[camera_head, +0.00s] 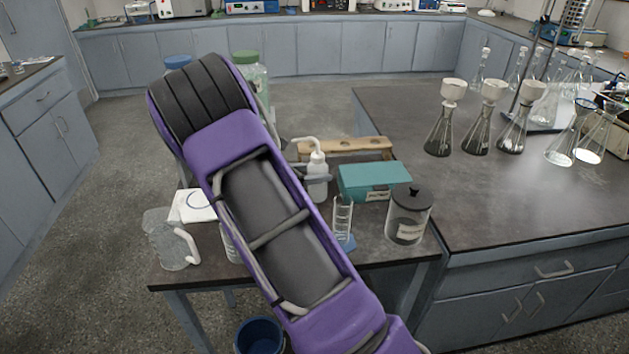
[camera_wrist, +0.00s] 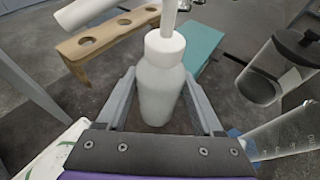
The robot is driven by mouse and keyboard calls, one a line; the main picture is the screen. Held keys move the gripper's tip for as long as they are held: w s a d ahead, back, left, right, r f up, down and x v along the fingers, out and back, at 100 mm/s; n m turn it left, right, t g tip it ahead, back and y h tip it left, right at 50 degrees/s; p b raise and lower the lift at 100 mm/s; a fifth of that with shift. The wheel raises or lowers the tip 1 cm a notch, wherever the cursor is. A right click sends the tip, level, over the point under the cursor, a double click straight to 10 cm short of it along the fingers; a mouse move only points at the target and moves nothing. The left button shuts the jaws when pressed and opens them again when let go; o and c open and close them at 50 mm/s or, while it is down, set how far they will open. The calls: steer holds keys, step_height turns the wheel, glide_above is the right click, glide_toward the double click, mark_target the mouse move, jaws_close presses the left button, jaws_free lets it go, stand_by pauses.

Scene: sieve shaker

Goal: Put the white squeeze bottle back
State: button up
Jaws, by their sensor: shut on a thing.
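The white squeeze bottle (camera_head: 317,188), with a bent spout, stands upright over the small dark table, in front of a wooden rack. In the wrist view, the bottle (camera_wrist: 160,92) sits between the two grey fingers of my gripper (camera_wrist: 160,76), which is shut on its body. In the head view, my gripper (camera_head: 317,178) is mostly hidden behind my purple arm, with a grey finger showing at the bottle. I cannot tell whether the bottle's base touches the table.
A wooden rack with holes (camera_wrist: 84,43) lies behind the bottle. A teal box (camera_head: 368,181), a lidded jar (camera_head: 408,216) and a graduated cylinder (camera_head: 342,218) stand to its right. A glass jug (camera_head: 168,242) is at the table's left edge. Flasks (camera_head: 440,134) stand on the right bench.

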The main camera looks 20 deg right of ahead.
steer(key=shift+f, duration=1)
steer(key=o, duration=0.7)
steer(key=shift+f, duration=0.15)
steer(key=shift+o, duration=0.2)
steer(key=shift+r, duration=0.25)
steer(key=v, duration=1.2)
steer(key=shift+p, duration=0.4)
steer(key=shift+f, duration=0.1)
